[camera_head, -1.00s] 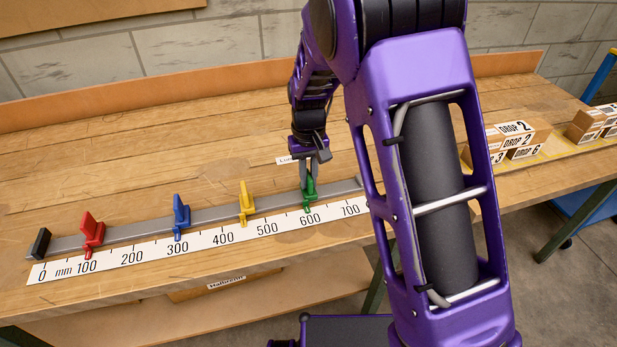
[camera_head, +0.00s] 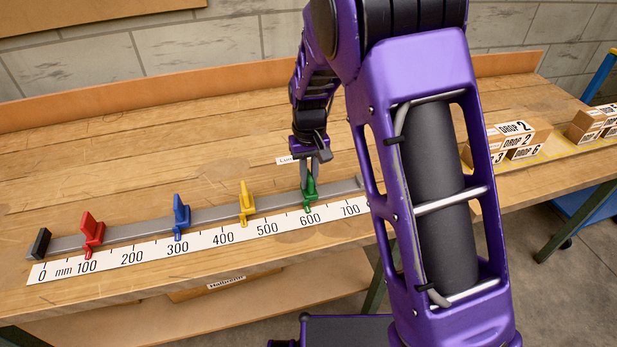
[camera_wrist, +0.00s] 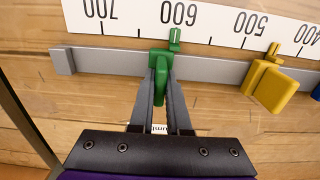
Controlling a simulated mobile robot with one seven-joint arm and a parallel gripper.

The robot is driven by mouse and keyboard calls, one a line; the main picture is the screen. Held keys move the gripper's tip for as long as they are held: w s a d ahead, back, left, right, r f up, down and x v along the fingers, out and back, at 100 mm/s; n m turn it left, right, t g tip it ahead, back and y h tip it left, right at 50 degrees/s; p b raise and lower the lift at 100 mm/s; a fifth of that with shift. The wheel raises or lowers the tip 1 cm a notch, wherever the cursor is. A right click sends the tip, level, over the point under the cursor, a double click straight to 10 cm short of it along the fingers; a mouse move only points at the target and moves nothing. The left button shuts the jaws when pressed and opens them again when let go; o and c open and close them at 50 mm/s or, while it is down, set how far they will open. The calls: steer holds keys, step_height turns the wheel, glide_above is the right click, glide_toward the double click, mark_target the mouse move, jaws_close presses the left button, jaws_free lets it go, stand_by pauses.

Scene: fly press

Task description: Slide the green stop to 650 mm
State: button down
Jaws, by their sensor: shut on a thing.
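The green stop (camera_head: 310,190) sits on the grey rail (camera_head: 213,213). Its pointer is at about the 600 mark of the white scale (camera_head: 197,242). My gripper (camera_head: 310,167) is above the green stop and shut on its upright tab. In the wrist view my gripper (camera_wrist: 161,82) has a finger on each side of the green stop (camera_wrist: 159,66), and the pointer (camera_wrist: 175,37) stands close to the 600 label. The scale (camera_wrist: 220,25) also shows 700 to the left there. My arm hides the scale beyond 700 in the head view.
The yellow stop (camera_head: 246,203) stands near 450, the blue stop (camera_head: 181,218) near 300 and the red stop (camera_head: 91,232) near 100. The rail between the green stop and its end block (camera_wrist: 63,60) is clear. Boxes (camera_head: 520,138) stand at the far right.

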steer(key=d, duration=0.2)
steer(key=w+d, duration=0.1)
steer(key=d, duration=0.1)
steer(key=shift+w+d, duration=0.2)
steer(key=shift+d, duration=0.2)
steer(key=c, duration=0.9)
jaws_free()
step_height(320, 180, up, 18)
steer(key=shift+f+p, duration=0.25)
steer(key=shift+p, duration=0.85)
